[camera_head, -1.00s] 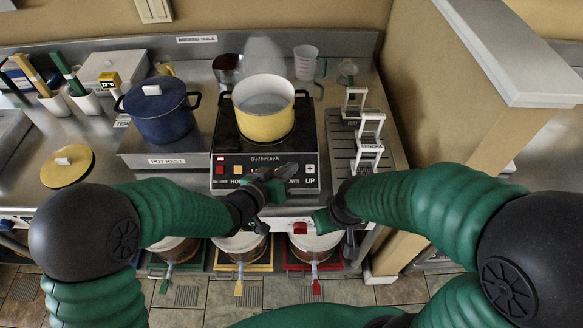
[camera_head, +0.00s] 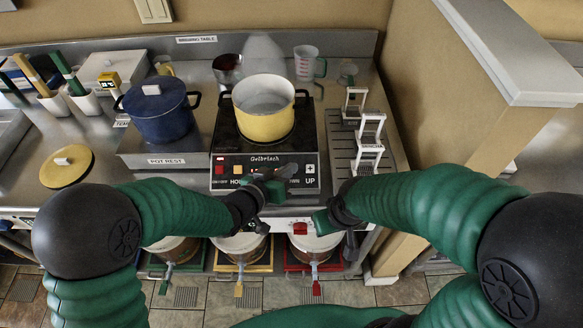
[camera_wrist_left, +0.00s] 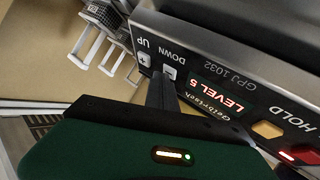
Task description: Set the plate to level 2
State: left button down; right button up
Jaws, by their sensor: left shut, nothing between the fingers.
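The plate (camera_head: 230,165) is a black hot plate with a yellow pot (camera_head: 264,125) on it. In the left wrist view its panel shows upside down, and the red display (camera_wrist_left: 222,97) reads LEVEL 5. The UP button (camera_wrist_left: 144,59) has a plus. The DOWN button (camera_wrist_left: 169,72) has a minus. My left gripper (camera_head: 288,171) is shut and empty at the panel. In the left wrist view its fingertip (camera_wrist_left: 161,88) is at the DOWN button; I cannot tell whether it touches or presses it. My right gripper (camera_head: 322,222) is in front of the counter, its opening unclear.
A blue pot (camera_head: 160,118) stands on the pot rest at left. The yellow lid (camera_head: 66,167) lies farther left. Buckets (camera_head: 315,245) sit below the counter edge. A wall (camera_head: 440,110) bounds the right side.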

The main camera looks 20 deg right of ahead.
pick_arm(q)
jog(key=shift+s+a+r+p, duration=0.1)
jog(key=shift+s+r+p, duration=0.15)
jog(key=shift+r+p, duration=0.4)
jog(key=shift+s+r, duration=0.1)
jog(key=shift+s, duration=0.05)
jog(key=shift+w+f, duration=0.2)
jog(key=shift+f, duration=0.2)
jog(key=shift+w+f+b, duration=0.2)
jog(key=shift+f+b, duration=0.2)
jog(key=shift+b, duration=0.1)
dwell(0.6)
jog(key=shift+r, duration=0.15)
jog(key=shift+s+r+p, duration=0.3)
jog(key=shift+r+p, duration=0.3)
jog(key=shift+p, duration=0.05)
jog(key=shift+s, duration=0.1)
